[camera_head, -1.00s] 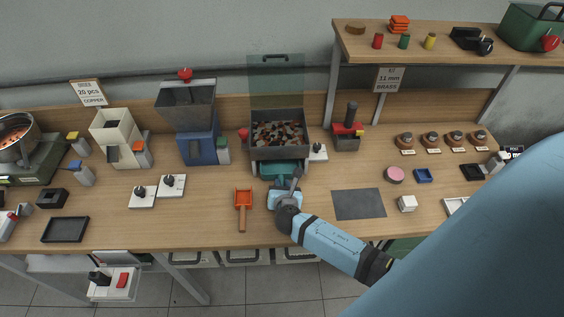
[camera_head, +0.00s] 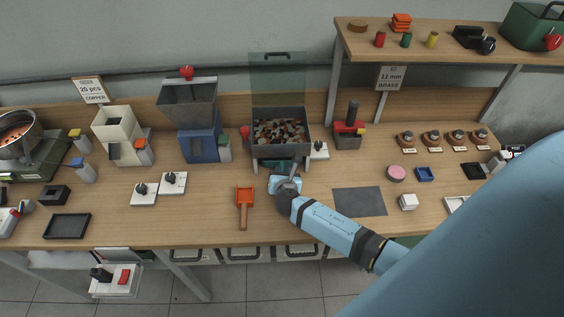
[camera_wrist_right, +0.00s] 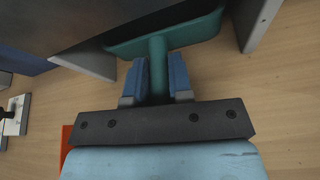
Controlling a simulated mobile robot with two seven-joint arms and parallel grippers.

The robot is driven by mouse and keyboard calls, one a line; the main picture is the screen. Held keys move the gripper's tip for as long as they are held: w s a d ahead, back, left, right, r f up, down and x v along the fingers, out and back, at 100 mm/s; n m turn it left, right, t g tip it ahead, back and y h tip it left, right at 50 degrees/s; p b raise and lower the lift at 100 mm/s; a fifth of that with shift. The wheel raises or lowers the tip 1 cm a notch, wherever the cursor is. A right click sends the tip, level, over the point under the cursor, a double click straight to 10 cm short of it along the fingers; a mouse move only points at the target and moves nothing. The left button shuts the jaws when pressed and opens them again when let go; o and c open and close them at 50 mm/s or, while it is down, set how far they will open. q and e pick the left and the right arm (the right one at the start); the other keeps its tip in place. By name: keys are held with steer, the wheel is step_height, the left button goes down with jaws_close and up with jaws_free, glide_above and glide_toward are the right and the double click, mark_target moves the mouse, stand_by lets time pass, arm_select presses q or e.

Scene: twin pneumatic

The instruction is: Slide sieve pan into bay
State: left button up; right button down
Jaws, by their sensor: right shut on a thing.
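The teal sieve pan (camera_head: 279,165) is mostly under the grey box of the machine (camera_head: 281,146), between its legs; only its front edge shows in the head view. In the right wrist view the pan (camera_wrist_right: 205,27) shows as a teal tray with a round teal handle (camera_wrist_right: 158,68). My right gripper (camera_wrist_right: 158,80) is shut on that handle, a blue finger on each side. In the head view my right gripper (camera_head: 284,181) is just in front of the machine. My left gripper is not in view.
An orange scoop (camera_head: 244,205) lies left of my right gripper. A white switch box (camera_head: 319,150) stands right of the machine, and a blue hopper (camera_head: 198,140) to its left. A dark mat (camera_head: 358,202) lies to the right, with bare wood around it.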

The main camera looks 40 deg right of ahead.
steer(key=shift+f, duration=0.2)
stand_by(0.6)
steer(key=c, duration=0.9)
jaws_free()
steer(key=shift+c, duration=0.2)
steer(key=shift+s, duration=0.1)
steer(key=b+v, duration=0.1)
steer(key=v, duration=1.2)
steer(key=shift+s+a+r, duration=0.2)
steer(key=shift+s+a, duration=0.05)
steer(key=s+a+r+m+g+y, duration=0.25)
steer(key=s+r+m+g, duration=0.2)
steer(key=s+m, duration=0.7)
steer(key=s+a+r+m+g+y, duration=0.1)
steer(key=s+r+m+g+y, duration=0.45)
steer(key=m, duration=0.95)
steer(key=w+a+f+t, duration=0.1)
steer(key=a+f+t, duration=0.2)
steer(key=f, duration=0.3)
steer(key=w+a+f+n+t+y, duration=0.1)
steer(key=w+a+f+t, duration=0.1)
steer(key=f+t, duration=0.3)
step_height(320, 180, down, 3)
steer(key=shift+w+a+r+t, duration=0.15)
steer(key=shift+w+a+t, duration=0.05)
steer(key=shift+a+t, duration=0.2)
